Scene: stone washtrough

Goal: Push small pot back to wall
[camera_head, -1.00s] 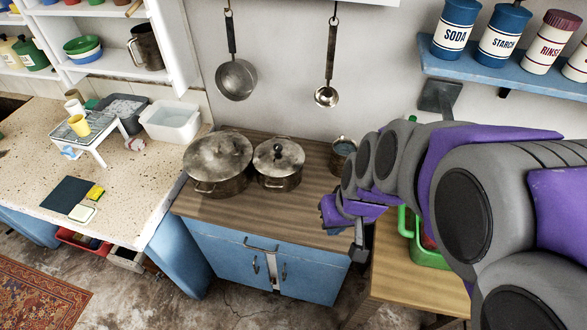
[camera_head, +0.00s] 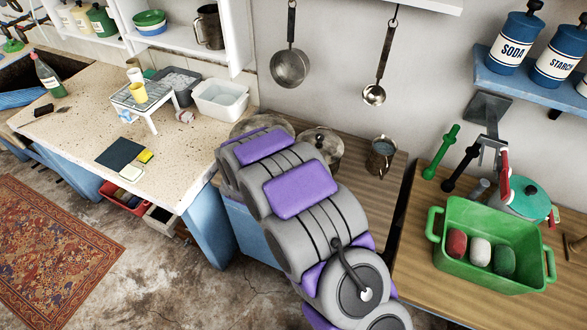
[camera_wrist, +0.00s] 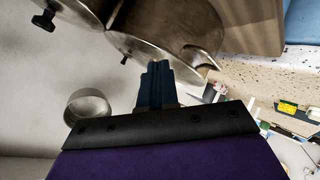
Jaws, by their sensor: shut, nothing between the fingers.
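The small pot (camera_head: 322,143) is grey metal with a knobbed lid, on the wooden worktop right of the large pot (camera_head: 262,124). My arm hides its lower front, and the large pot's front too. In the wrist view, which is tilted, parts of two lidded pots show at the top; I cannot tell for certain which is which. My gripper (camera_wrist: 157,72) is shut and empty, its tip overlapping the edge of one pot (camera_wrist: 172,35). Whether it touches is unclear. In the head view my arm hides the gripper. The pale wall (camera_head: 340,95) is behind the pots.
A metal mug (camera_head: 381,157) stands right of the small pot. A pan (camera_head: 290,68) and a ladle (camera_head: 374,95) hang on the wall. A green tub (camera_head: 492,268) sits on the right table. A speckled counter (camera_head: 90,115) is at left.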

